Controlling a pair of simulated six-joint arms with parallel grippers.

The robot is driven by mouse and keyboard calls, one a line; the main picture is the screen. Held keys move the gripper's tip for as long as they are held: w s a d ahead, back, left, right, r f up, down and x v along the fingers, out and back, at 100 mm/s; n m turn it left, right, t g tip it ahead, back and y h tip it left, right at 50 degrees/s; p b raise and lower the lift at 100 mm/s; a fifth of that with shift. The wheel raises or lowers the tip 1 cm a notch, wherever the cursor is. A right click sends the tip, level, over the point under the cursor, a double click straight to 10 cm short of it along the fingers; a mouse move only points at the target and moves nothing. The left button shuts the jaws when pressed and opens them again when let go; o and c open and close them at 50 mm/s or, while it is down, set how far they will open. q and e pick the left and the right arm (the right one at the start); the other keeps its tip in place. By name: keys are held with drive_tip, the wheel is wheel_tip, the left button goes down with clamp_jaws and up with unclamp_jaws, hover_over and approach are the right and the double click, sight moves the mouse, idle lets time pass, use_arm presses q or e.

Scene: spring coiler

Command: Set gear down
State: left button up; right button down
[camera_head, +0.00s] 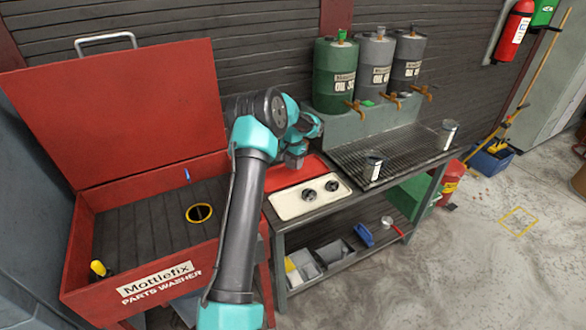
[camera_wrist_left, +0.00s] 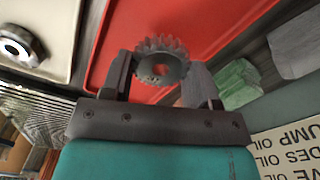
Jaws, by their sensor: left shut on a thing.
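A grey metal toothed gear (camera_wrist_left: 168,46) with a round centre hole shows in the left wrist view, between the dark fingers of my left gripper (camera_wrist_left: 158,72). The gripper is shut on it. In the head view my left gripper (camera_head: 294,161) points down over the red tray (camera_head: 322,163) at the back of the bench; the gear is hidden there. The red tray also lies behind the gear in the left wrist view (camera_wrist_left: 205,25). I cannot tell whether the gear touches it. My right gripper is not in view.
A cream tray (camera_head: 337,204) with two dark round parts sits in front of the red tray. To the right is a drain grate (camera_head: 410,145) with two cans, below oil drums (camera_head: 336,78) with taps. A red parts washer (camera_head: 90,205) stands open at left.

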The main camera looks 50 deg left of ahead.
sight(293, 172)
use_arm(q)
drive_tip(key=shift+f, duration=1.7)
drive_tip(key=shift+f, duration=0.15)
drive_tip(key=o, duration=1)
drive_tip(key=shift+o, duration=0.2)
wheel_tip(293, 172, up, 12)
